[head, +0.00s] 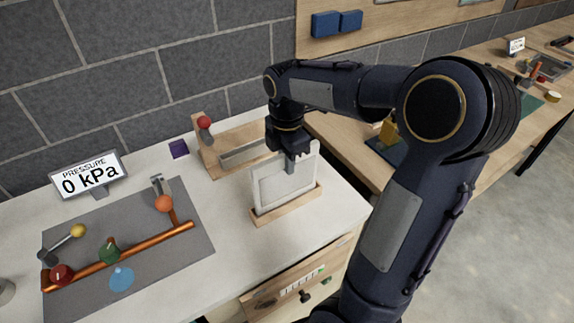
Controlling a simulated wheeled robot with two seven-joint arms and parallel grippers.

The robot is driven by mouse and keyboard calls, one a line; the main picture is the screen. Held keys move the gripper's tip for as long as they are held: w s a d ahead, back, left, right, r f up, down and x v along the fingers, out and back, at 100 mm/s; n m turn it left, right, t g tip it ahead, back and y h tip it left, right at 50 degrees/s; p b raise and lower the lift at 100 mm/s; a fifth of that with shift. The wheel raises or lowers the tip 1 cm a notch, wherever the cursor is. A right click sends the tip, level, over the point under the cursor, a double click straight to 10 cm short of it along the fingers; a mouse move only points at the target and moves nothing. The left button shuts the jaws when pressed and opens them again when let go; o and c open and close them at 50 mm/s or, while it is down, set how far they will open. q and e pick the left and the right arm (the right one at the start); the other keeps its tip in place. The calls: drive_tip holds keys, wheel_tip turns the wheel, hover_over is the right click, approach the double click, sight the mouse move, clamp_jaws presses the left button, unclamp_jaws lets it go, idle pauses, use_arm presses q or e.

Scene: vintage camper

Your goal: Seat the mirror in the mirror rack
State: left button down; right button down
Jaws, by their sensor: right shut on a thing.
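The mirror is a pale, flat framed panel (280,188) standing upright on the right part of the white counter. Its lower edge meets a low wooden rack (288,209); I cannot tell how deep it sits in the slot. My right gripper (290,165) comes down from above and is shut on the mirror's top edge. The fingers hide a small part of that edge. My left gripper is not in view.
Behind the mirror stands a wooden fixture (213,163) with a red-knobbed lever (204,123). A purple block (178,149) is left of it. A grey mat (185,245) with a copper pipe (130,256) and a pressure display (90,175) occupy the left. Bare counter lies between mat and rack.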

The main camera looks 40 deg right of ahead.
sight(286, 179)
drive_tip(key=shift+f, duration=1)
drive_tip(key=shift+f, duration=0.15)
drive_tip(key=c, duration=1.4)
unclamp_jaws()
